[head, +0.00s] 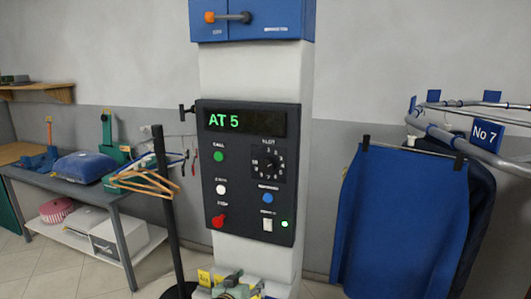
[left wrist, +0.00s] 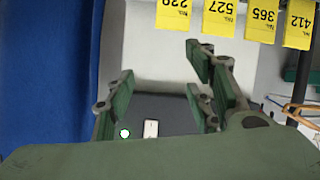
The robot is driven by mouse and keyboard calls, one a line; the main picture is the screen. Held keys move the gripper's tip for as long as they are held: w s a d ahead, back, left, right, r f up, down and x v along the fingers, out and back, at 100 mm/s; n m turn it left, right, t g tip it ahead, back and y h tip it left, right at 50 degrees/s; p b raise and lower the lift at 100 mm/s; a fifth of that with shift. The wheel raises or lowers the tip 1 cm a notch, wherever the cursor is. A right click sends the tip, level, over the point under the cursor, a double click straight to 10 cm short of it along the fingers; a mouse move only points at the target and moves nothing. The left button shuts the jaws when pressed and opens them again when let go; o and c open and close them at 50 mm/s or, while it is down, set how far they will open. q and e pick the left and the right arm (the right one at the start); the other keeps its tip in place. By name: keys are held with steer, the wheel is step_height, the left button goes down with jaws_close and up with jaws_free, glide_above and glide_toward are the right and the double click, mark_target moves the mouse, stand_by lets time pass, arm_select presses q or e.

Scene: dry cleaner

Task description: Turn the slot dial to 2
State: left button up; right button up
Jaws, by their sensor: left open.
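The slot dial (head: 268,164) is a black knob on a numbered face under the label SLOT, on the right side of a dark control panel (head: 234,192). Its pointer is too small to read surely. The green display (head: 246,121) reads AT 5. My left gripper (head: 236,283) is at the bottom of the head view, below the panel and apart from the dial. In the left wrist view my left gripper (left wrist: 160,95) has its green fingers spread with nothing between them. The panel's lower edge (left wrist: 170,108) shows beyond them; the dial does not show there. My right gripper is not in view.
The panel carries green (head: 219,156), white (head: 221,188), blue (head: 268,198) and red (head: 219,220) buttons and a white switch (head: 267,224). Yellow numbered tags (left wrist: 219,18) hang near my gripper.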

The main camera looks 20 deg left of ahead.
arm_select(q)
steer(key=w+r+t+p, duration=0.1)
steer(key=w+r, duration=0.1)
steer(key=r, duration=0.8)
steer(key=w+r+t+p, duration=0.2)
steer(key=r, duration=0.8)
steer(key=t+p, duration=0.2)
glide_toward(267, 167)
steer(key=w, duration=0.2)
steer(key=shift+n+h, duration=0.3)
steer(key=shift+h, duration=0.3)
steer(key=w, duration=0.1)
steer(key=w+p, duration=0.1)
steer(key=w, duration=0.3)
steer(key=shift+d+r+p, duration=0.1)
steer(key=shift+r+p, duration=0.2)
steer(key=shift+w+d+f, duration=0.1)
steer(key=shift+w, duration=0.85)
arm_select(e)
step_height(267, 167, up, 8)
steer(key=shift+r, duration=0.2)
arm_select(q)
steer(key=shift+c, duration=0.3)
steer(key=c, duration=1)
steer(key=shift+f, duration=0.1)
